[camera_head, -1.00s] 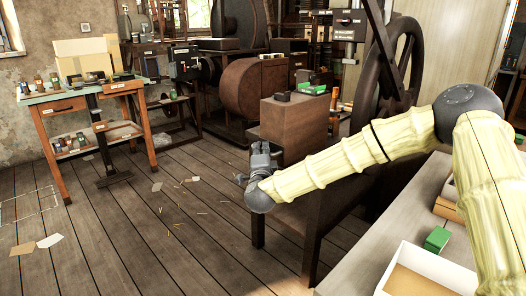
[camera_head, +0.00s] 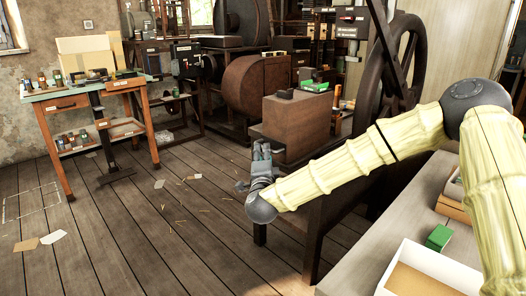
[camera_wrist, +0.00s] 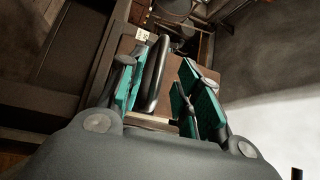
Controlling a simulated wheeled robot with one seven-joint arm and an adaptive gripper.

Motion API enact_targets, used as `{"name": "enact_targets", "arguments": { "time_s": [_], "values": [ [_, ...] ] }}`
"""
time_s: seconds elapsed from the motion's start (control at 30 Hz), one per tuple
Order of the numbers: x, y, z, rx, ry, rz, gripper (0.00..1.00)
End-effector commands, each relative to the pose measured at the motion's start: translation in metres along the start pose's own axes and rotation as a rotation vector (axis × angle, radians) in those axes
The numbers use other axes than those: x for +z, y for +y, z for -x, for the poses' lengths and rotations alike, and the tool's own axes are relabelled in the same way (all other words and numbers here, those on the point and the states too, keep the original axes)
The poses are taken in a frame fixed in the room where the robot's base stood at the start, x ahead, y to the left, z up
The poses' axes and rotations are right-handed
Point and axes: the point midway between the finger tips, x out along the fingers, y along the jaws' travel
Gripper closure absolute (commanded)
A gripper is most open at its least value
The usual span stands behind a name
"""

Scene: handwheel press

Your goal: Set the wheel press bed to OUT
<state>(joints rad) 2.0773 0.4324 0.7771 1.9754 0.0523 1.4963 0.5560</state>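The wheel press shows in the head view with its large dark spoked handwheel (camera_head: 402,72). A brown block-shaped body (camera_head: 297,126) stands in front of the wheel, on a dark stand. I cannot tell for sure which part is the bed. My gripper (camera_head: 261,150) is at the left end of this body. In the wrist view, my gripper (camera_wrist: 160,95) has its two teal-padded fingers apart. A dark curved bar (camera_wrist: 154,75), like a handle, lies between the fingers, nearer the left one. A gap shows on its right. A small white label (camera_wrist: 142,35) is beyond it, too small to read.
A bench (camera_head: 345,290) with an open white tray (camera_head: 398,268) and a green box (camera_head: 439,237) stands at the lower right. A worktable (camera_head: 62,93) with small items is at the left. The plank floor between is open, with scattered papers (camera_head: 53,237).

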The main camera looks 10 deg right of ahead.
Motion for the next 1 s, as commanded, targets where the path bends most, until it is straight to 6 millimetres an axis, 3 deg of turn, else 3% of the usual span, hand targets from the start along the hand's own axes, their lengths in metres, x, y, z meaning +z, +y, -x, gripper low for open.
{"name": "enact_targets", "arguments": {
  "time_s": [0.2,0.43,1.0],
  "values": [
    [0.001,0.001,0.041,0.003,-0.004,0.000,0.66],
    [0.001,0.002,0.069,0.003,-0.003,0.000,0.66],
    [0.003,0.009,0.080,0.013,-0.013,0.013,0.66]
  ]
}}
